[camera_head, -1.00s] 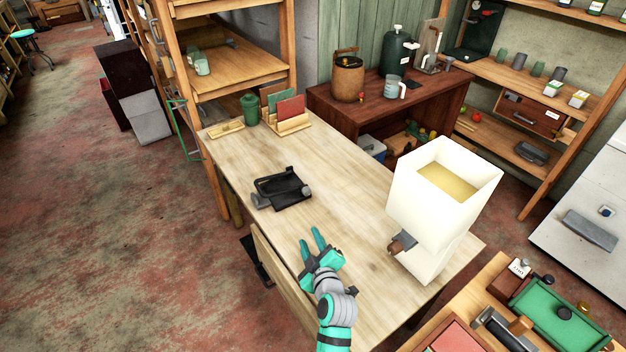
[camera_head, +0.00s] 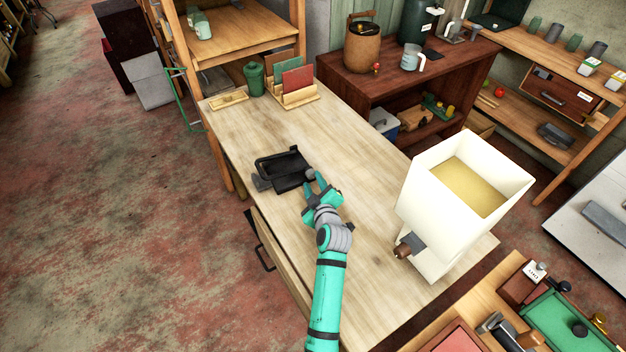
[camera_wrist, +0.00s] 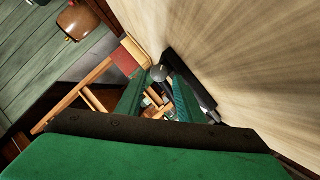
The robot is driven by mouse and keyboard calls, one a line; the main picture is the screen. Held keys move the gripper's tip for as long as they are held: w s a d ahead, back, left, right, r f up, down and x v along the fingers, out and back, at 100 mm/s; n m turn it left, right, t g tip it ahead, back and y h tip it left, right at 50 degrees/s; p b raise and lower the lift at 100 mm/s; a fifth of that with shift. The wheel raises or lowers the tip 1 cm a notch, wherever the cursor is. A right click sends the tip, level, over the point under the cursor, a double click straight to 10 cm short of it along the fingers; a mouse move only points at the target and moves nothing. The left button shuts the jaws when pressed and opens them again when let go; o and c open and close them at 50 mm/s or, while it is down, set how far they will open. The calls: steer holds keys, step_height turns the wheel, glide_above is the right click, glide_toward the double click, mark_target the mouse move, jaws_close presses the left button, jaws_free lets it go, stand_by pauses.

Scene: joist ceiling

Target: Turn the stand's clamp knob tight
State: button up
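The black stand (camera_head: 283,168) lies low on the pale wooden table (camera_head: 365,195). Its small round grey clamp knob (camera_head: 311,174) is at its right side, facing my gripper. My gripper (camera_head: 315,182) is open, with its green fingertips at the knob. In the wrist view the knob (camera_wrist: 158,73) shows between the two fingertips (camera_wrist: 158,80), with a slight gap seeming to show on each side. I cannot tell whether either finger touches it. The stand's dark body (camera_wrist: 190,80) is partly hidden behind the right finger.
A large cream hopper (camera_head: 440,210) with a brown spout stands on the table to the right of my arm. The table between stand and hopper is clear.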

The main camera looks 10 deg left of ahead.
mark_target(311, 175)
steer(key=shift+x, duration=1.15)
steer(key=c, duration=0.8)
